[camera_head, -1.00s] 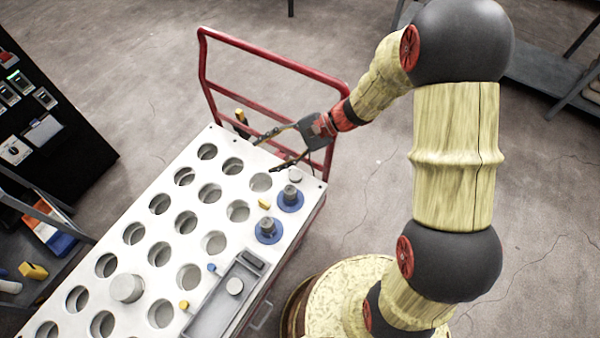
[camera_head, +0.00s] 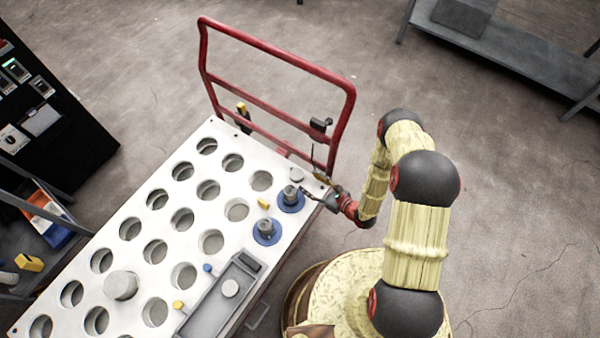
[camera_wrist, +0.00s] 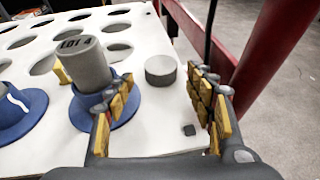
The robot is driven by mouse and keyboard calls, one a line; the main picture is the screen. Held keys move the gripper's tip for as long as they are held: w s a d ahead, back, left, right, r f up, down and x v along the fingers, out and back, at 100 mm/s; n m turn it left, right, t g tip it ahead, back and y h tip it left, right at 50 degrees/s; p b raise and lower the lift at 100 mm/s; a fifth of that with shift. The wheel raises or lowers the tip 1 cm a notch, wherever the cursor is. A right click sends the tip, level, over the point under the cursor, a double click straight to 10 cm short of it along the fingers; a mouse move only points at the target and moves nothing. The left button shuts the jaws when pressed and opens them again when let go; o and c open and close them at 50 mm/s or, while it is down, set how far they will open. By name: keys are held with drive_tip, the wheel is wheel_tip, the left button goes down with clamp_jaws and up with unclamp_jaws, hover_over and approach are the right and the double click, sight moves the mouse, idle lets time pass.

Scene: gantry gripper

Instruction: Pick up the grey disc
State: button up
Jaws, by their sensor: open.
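A short grey disc (camera_head: 296,174) lies on the white plate near its far right corner. In the wrist view the disc (camera_wrist: 160,71) lies ahead, between the line of my two fingers. My gripper (camera_head: 309,182) is open and empty, reaching in over the plate's right edge. In the wrist view my gripper (camera_wrist: 165,92) has its fingers spread, short of the disc. Its left finger covers part of a blue ring base holding a grey cylinder marked LOT 4 (camera_wrist: 83,63). Another grey disc (camera_head: 230,288) sits in a grey tray (camera_head: 203,318).
The white plate (camera_head: 215,137) has rows of round holes. Two blue ring bases (camera_head: 267,238) with grey cylinders stand close to my gripper. A red rail (camera_head: 345,125) rises behind the plate. A yellow block (camera_head: 263,203) lies beside the ring bases.

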sight(298, 175)
drive_tip(key=shift+s+d+f, duration=0.2)
drive_tip(key=shift+d+f, duration=0.05)
drive_tip(key=shift+f, duration=0.35)
drive_tip(key=shift+w+f, duration=0.1)
drive_tip(key=shift+f, duration=0.1)
drive_tip(key=shift+b+x, duration=0.5)
drive_tip(key=shift+x, duration=0.7)
drive_tip(key=b+x, duration=0.1)
drive_tip(key=x, duration=0.1)
drive_tip(key=r+b+x, duration=0.1)
drive_tip(key=x, duration=0.2)
drive_tip(key=shift+w+a, duration=0.1)
drive_tip(key=shift+a, duration=0.15)
drive_tip(key=shift+c, duration=0.2)
drive_tip(key=c, duration=1)
